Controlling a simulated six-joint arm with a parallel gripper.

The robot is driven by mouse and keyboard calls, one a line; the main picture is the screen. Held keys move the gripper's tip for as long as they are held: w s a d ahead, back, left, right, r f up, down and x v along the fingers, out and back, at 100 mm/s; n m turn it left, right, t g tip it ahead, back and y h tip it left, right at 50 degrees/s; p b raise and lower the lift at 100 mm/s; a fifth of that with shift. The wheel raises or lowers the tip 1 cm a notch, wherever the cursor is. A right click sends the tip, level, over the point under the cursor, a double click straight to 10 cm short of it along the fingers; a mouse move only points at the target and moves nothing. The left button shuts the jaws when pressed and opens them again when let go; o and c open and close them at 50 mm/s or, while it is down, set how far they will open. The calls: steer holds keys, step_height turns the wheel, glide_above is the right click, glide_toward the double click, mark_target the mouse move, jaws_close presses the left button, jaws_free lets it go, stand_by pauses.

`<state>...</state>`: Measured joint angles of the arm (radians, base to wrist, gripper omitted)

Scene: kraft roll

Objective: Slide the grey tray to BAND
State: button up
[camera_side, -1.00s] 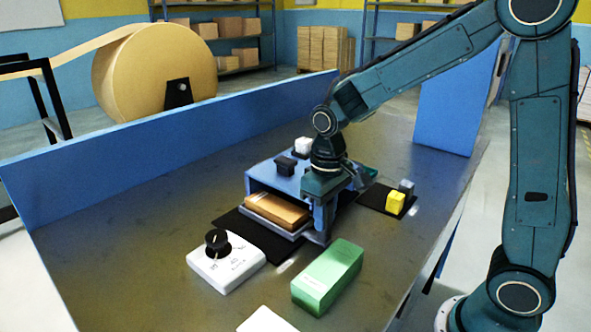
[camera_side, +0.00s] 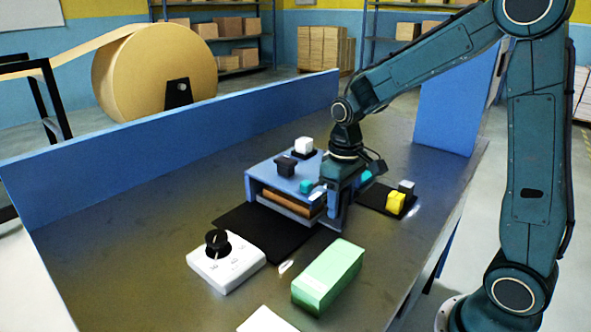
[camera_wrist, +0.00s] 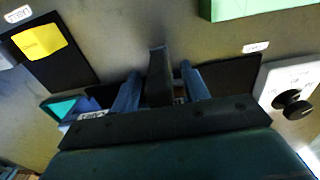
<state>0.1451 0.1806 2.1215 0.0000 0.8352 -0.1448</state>
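The grey tray (camera_side: 291,209) sits low in the opening of the blue housing (camera_side: 262,178), with a brown block (camera_side: 283,205) on it. Only its front edge shows; the rest is hidden by the housing and my gripper. My gripper (camera_side: 331,218) is at the housing's front right corner, pointing down. In the wrist view its two blue fingers (camera_wrist: 160,88) stand apart, with a dark upright bar (camera_wrist: 158,72) between them and gaps visible on both sides. I cannot tell whether the bar belongs to the tray. No label reading BAND is legible.
A black mat (camera_side: 258,230) lies bare before the housing. A white dial box (camera_side: 225,262) and a green block (camera_side: 327,277) stand nearer. Black, white and teal (camera_side: 306,186) pieces are on the housing top. Yellow (camera_side: 396,201) and grey blocks sit on a mat at right.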

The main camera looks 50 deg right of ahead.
steer(key=shift+r, duration=0.1)
step_height(320, 180, up, 14)
steer(key=shift+f, duration=0.2)
stand_by(0.8)
steer(key=shift+s, duration=0.1)
steer(key=s+a+f+t, duration=0.1)
steer(key=s+a+t, duration=0.1)
steer(key=s, duration=0.6)
steer(key=s+a+f+t, duration=0.1)
steer(key=s+a+t, duration=0.2)
steer(key=s, duration=0.5)
steer(key=shift+s+t, duration=0.2)
steer(key=shift+t, duration=0.1)
